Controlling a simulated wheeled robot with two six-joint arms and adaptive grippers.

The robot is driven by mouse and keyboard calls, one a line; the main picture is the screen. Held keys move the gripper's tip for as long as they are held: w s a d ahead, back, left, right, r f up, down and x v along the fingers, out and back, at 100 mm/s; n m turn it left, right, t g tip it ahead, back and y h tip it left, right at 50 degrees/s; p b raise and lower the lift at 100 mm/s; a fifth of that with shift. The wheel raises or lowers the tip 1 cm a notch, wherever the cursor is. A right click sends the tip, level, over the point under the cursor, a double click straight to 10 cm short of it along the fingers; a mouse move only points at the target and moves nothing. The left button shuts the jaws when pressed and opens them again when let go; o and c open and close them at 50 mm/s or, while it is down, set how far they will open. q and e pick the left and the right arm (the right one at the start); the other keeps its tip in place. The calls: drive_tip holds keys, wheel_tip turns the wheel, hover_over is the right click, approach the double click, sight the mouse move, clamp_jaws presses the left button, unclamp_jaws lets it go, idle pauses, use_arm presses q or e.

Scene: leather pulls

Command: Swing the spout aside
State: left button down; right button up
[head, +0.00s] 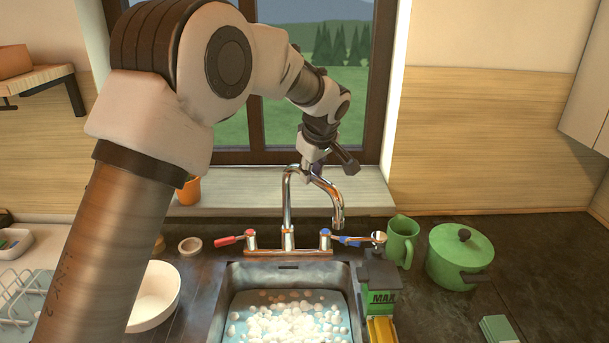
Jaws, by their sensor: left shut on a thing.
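The chrome spout (287,205) rises from the tap body behind the sink, arches over and comes down to the right, its outlet (337,220) near the right tap handle. My right gripper is not in view.
The sink (229,290) holds water with white foam. A white bowl (155,297) and dish rack (20,300) are left. A window is behind.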

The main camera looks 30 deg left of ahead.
use_arm(q)
drive_tip(key=shift+w+d+f+n, duration=0.1)
drive_tip(key=shift+w+n, duration=0.25)
drive_tip(key=shift+n, duration=0.05)
drive_tip(key=c, duration=1)
unclamp_jaws()
drive_tip(key=shift+w+a+f, duration=0.15)
drive_tip(key=shift+w+a, duration=0.05)
drive_tip(key=shift+a, duration=0.05)
drive_tip(key=v, duration=1.2)
drive_tip(key=shift+w+d, duration=0.15)
drive_tip(key=shift+d, duration=0.05)
